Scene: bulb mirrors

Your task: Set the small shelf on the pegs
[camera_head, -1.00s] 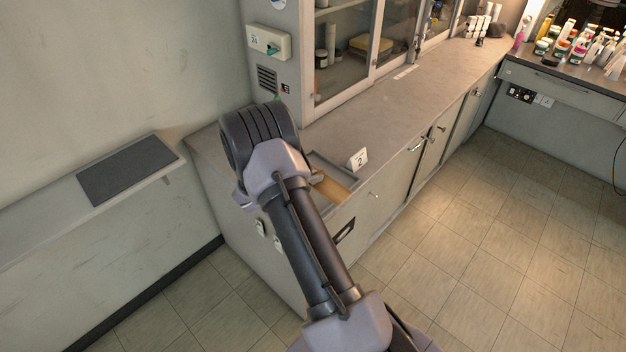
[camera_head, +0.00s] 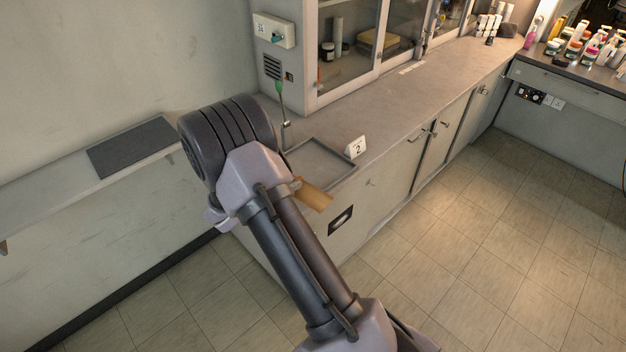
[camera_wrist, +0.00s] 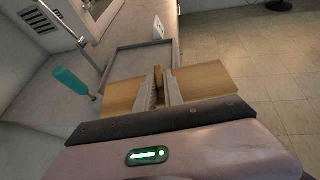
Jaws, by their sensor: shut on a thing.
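The small shelf is a light wooden board (camera_head: 313,195), seen partly behind my arm in the head view. In the wrist view the board (camera_wrist: 208,78) spans both sides of my gripper (camera_wrist: 160,92). The fingers are shut on a narrow wooden piece (camera_wrist: 158,76) standing at the board's middle. The board appears raised, near the front edge of the grey tray (camera_head: 322,160). In the head view my wrist hides the fingers. I cannot make out the pegs for certain in either view.
The tray lies on the counter (camera_head: 390,105) beside a white "2" card (camera_head: 356,147). A wall ledge with a dark mat (camera_head: 132,148) is at left.

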